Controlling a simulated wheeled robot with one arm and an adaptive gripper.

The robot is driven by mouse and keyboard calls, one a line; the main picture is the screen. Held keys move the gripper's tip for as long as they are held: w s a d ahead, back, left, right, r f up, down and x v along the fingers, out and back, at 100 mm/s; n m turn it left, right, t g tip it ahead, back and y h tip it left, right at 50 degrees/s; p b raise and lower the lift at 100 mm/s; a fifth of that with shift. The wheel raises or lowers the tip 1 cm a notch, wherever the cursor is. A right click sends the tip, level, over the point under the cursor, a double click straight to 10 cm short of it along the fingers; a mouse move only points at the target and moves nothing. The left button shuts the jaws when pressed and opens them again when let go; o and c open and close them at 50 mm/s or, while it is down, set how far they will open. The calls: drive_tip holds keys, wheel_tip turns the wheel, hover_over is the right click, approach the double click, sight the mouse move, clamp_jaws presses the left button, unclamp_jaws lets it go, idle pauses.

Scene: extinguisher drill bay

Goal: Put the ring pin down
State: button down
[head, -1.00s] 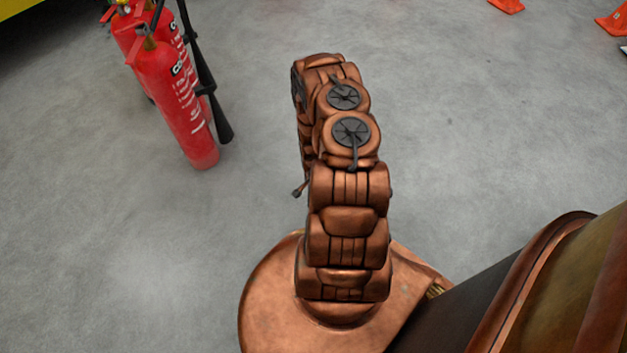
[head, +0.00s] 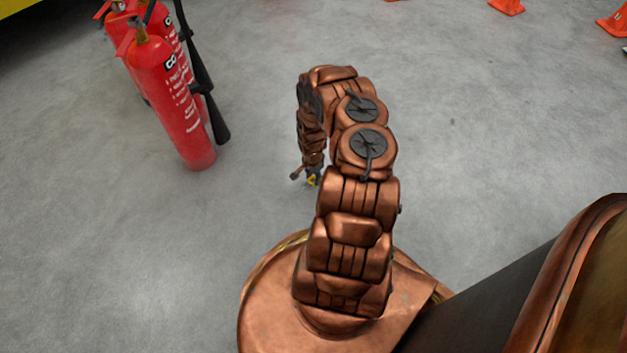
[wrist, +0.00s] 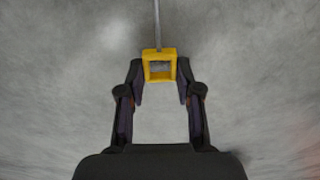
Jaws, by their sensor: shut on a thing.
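The ring pin (wrist: 147,66) has a square yellow ring and a thin grey rod that points away from my gripper. My gripper (wrist: 160,72) is shut on the yellow ring, with one finger on each side of it. Only grey floor shows behind the pin in the wrist view; how high the pin is above it I cannot tell. In the head view my gripper (head: 313,178) is small and partly hidden by my arm, with a bit of yellow at its tip.
Red fire extinguishers (head: 172,100) with black hoses stand on the left. Orange cones (head: 507,6) stand at the far right. The grey concrete floor (head: 255,130) between the extinguishers and my arm is clear.

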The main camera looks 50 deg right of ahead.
drive_tip(key=shift+f, duration=0.4)
drive_tip(key=shift+f, duration=0.15)
drive_tip(key=c, duration=0.8)
unclamp_jaws()
